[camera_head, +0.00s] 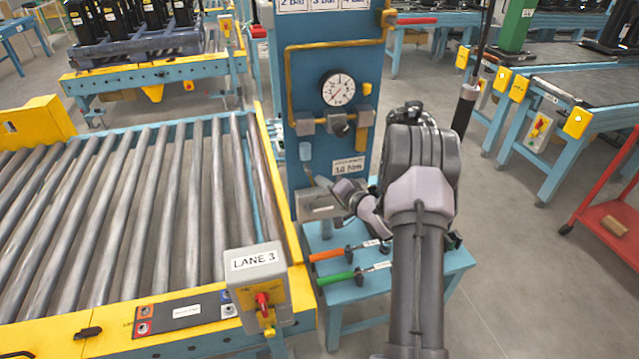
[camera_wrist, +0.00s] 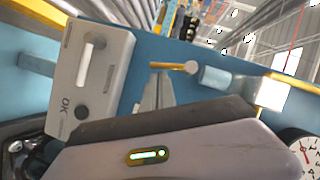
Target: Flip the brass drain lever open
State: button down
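The brass drain lever (camera_wrist: 172,66) is a short brass rod with a round pale end, beside a light blue cylinder (camera_wrist: 215,77) on the blue panel. In the head view the lever (camera_head: 309,178) is small, below the gauge and just above a grey box. My gripper (camera_head: 327,186) reaches in from the right, in front of the panel and close to the lever. In the wrist view the grey fingertips (camera_wrist: 157,84) look pressed together and empty, beside the lever with a small gap in the picture. The gripper body hides the lower part of that view.
A grey box marked OK (camera_wrist: 90,78) sits beside the lever. The pressure gauge (camera_head: 338,89) and yellow pipe (camera_head: 290,75) are above. Orange (camera_head: 330,254) and green (camera_head: 338,277) handled tools lie on the blue stand below. A roller conveyor (camera_head: 130,220) stands at left.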

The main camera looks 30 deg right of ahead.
jog(key=shift+w+a+f, duration=0.1)
jog(key=shift+a+f, duration=0.15)
jog(key=shift+f, duration=0.05)
jog(key=shift+a+f, duration=0.2)
jog(key=shift+a, duration=0.05)
dwell(0.5)
jog(key=shift+w, duration=0.1)
